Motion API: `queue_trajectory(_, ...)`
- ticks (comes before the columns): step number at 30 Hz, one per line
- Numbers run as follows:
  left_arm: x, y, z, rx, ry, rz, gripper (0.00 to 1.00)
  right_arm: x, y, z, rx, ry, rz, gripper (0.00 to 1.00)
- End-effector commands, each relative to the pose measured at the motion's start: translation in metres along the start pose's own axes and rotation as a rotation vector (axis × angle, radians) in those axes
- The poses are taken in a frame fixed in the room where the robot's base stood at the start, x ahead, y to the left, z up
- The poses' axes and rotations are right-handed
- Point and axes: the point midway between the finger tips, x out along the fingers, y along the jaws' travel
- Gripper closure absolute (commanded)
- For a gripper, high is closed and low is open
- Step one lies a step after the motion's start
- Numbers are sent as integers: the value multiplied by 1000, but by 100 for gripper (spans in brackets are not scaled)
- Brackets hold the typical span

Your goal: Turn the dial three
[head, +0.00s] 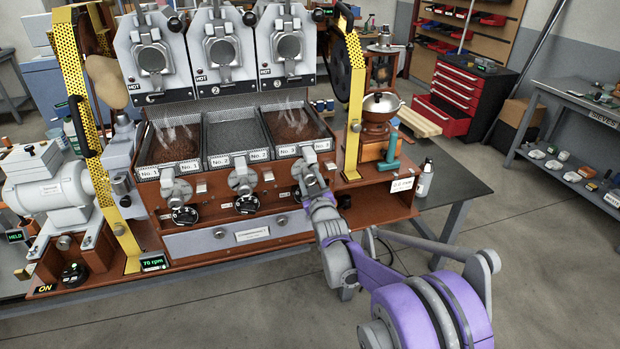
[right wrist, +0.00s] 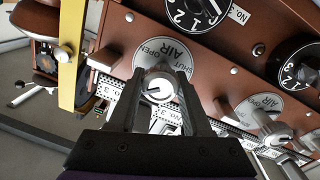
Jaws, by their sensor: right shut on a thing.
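The roaster (head: 255,185) has three stations, with plates No. 1, No. 2 and No. 3 below its trays. My right gripper (head: 308,178) is at the third station. In the right wrist view my right gripper (right wrist: 160,92) is shut on a silver knob (right wrist: 158,88) in front of a round plate marked AIR, OPEN and SHUT (right wrist: 170,52). A black numbered dial (right wrist: 195,10) beside it is cut off by the frame edge; in the head view my arm mostly hides it (head: 343,200). My left gripper is not in view.
Black dials for stations one (head: 185,215) and two (head: 247,204) sit left of my arm. A yellow post (head: 350,165) stands right of station three. Beyond it is a copper-coloured grinder (head: 379,120). The floor at right is clear.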

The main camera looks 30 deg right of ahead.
Motion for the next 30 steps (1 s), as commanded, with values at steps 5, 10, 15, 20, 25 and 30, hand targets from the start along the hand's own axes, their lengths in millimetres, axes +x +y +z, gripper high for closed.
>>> queue_trajectory(5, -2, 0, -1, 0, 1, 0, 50, -1, -2, 1, 95, -10, -4, 100)
queue_trajectory(10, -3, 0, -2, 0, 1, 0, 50, -1, -2, 1, 151, -14, -4, 100)
queue_trajectory(15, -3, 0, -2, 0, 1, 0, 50, -1, -2, 1, 177, -16, -5, 100)
queue_trajectory(20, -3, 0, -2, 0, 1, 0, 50, -1, -2, 2, 182, -16, -5, 100)
queue_trajectory(25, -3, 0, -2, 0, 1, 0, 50, -1, -2, 1, 181, -16, -5, 100)
queue_trajectory(30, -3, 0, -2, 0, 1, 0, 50, 0, -2, 1, 181, -15, -4, 35)
